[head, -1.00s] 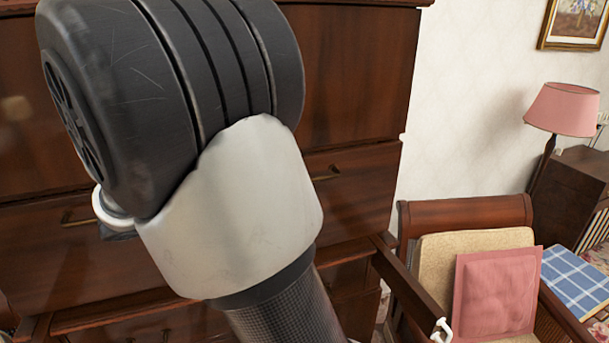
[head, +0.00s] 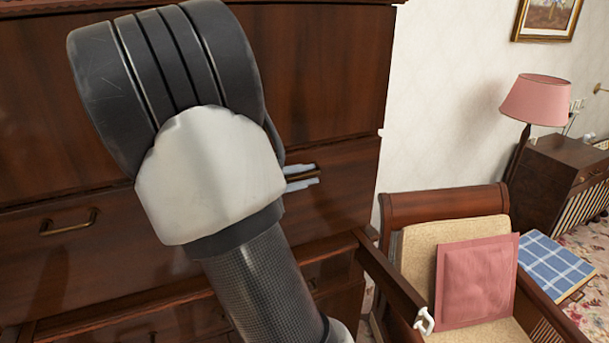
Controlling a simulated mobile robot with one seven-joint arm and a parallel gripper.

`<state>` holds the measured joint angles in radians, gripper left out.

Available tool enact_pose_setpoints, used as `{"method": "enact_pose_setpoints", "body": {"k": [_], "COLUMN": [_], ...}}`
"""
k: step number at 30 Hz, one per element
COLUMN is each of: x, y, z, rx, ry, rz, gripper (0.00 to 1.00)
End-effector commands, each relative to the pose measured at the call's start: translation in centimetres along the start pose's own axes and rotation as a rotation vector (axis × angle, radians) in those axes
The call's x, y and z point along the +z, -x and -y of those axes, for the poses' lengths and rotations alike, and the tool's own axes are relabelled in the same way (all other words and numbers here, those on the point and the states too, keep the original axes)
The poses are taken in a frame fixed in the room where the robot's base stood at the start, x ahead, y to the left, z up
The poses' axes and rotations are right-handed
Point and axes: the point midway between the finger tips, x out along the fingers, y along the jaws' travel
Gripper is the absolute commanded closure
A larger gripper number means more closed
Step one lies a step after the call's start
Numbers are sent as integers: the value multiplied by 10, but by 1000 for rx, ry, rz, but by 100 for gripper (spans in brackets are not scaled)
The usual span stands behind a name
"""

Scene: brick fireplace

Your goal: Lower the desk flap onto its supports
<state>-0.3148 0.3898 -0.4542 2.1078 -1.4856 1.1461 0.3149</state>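A tall dark wood cabinet desk (head: 45,110) fills the left and middle of the head view, its front panels upright. Its lower front panel (head: 95,265) carries a brass handle at the left (head: 68,223) and another at the right (head: 318,171). I cannot tell for certain which panel is the flap, and no supports can be made out. My gripper (head: 303,177) shows past my forearm, its pale fingers apart, one above and one below the right handle. The gap around the handle is small, and I cannot tell if they touch it. My arm hides the panel's middle.
A wooden armchair (head: 445,203) with a pink cushion (head: 477,279) stands close at the right of the desk. More drawers (head: 180,320) lie below the panel.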

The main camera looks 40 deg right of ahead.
Motion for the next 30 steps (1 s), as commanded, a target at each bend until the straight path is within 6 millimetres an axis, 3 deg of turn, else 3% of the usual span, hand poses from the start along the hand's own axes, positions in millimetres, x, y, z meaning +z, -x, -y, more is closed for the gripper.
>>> {"method": "enact_pose_setpoints", "body": {"k": [5, 8, 30], "x": [0, 0, 0], "y": [0, 0, 1], "z": [0, 0, 0], "rx": [0, 0, 0], "ry": [0, 0, 1], "rz": [0, 0, -1], "gripper": [84, 100, 100]}}
